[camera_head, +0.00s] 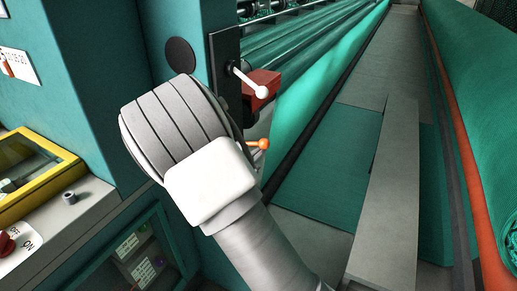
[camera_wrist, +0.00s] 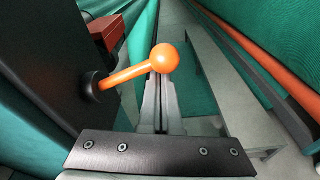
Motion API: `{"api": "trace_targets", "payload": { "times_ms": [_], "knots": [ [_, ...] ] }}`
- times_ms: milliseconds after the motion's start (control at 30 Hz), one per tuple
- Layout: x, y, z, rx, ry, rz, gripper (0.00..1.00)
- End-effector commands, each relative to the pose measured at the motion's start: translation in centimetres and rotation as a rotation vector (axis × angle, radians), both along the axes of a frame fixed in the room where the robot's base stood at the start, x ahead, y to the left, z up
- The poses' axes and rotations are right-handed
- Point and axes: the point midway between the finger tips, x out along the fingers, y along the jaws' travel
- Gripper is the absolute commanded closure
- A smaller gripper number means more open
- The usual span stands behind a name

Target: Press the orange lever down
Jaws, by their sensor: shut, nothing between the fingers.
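The orange lever (camera_head: 263,144) shows just past my arm in the head view, with its ball end out to the right. In the wrist view the orange lever (camera_wrist: 130,74) comes out of a round black boss on a dark panel and slopes slightly up to its ball at the right. My gripper (camera_wrist: 160,88) is shut and empty in the wrist view. The ball overlaps the far end of its fingers, so the tips are partly hidden. I cannot tell whether they touch the lever.
A white-knobbed lever (camera_head: 249,80) and a red block (camera_head: 262,90) are above the orange lever on the machine. A yellow-framed window (camera_head: 45,190) and a red switch (camera_head: 6,244) are at left.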

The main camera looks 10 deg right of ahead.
Motion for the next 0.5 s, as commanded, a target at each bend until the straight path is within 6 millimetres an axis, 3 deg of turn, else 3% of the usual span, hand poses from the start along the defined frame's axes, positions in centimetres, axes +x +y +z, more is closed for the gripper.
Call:
{"api": "trace_targets", "payload": {
  "times_ms": [100,500],
  "knots": [
    [0.1,0.02,0.95,-0.058,0.039,-0.002,1.0],
    [0.24,0.23,1.71,-0.055,0.038,-0.001,1.0]
  ]
}}
